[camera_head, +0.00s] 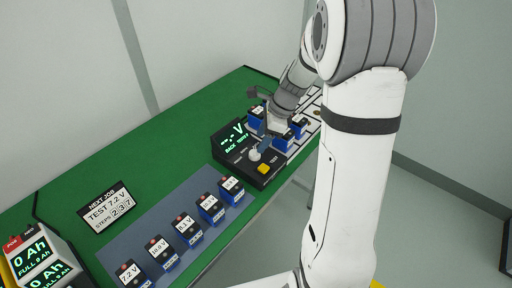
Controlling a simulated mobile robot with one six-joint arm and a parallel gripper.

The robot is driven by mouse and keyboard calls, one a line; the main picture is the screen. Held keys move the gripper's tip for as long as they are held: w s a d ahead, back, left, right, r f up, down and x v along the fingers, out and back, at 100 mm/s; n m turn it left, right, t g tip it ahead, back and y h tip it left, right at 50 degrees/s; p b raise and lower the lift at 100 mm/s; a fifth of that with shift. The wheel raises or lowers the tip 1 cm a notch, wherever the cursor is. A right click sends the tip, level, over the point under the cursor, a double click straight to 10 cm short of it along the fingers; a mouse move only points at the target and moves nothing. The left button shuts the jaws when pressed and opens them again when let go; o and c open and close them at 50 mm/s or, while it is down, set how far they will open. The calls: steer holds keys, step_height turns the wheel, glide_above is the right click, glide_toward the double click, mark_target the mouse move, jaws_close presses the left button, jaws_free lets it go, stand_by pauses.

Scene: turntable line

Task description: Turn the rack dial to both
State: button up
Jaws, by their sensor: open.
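A black panel box (229,146) stands on the green table with a lit display reading "-.- V" and a smaller line beginning "BACK". A pale round knob (254,155) sits on its front part, behind a yellow button (264,168). I take the knob for the dial; its pointer and setting are too small to read. My gripper (263,128) is open, just above and behind the knob. A finger shows close to the knob; I cannot tell whether it touches. Part of the panel's right side is hidden by my gripper.
Several blue batteries (231,190) with voltage labels stand on a grey mat (200,190). More blue batteries (299,126) stand behind my gripper. A "NEXT JOB" sign (108,208) reads "TEST 7.2 V". An "Ah" display unit (38,255) is at lower left. The green table's middle (150,150) is clear.

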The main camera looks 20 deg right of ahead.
mark_target(255, 150)
steer(key=x, duration=0.5)
steer(key=c, duration=1)
steer(key=shift+r, duration=0.1)
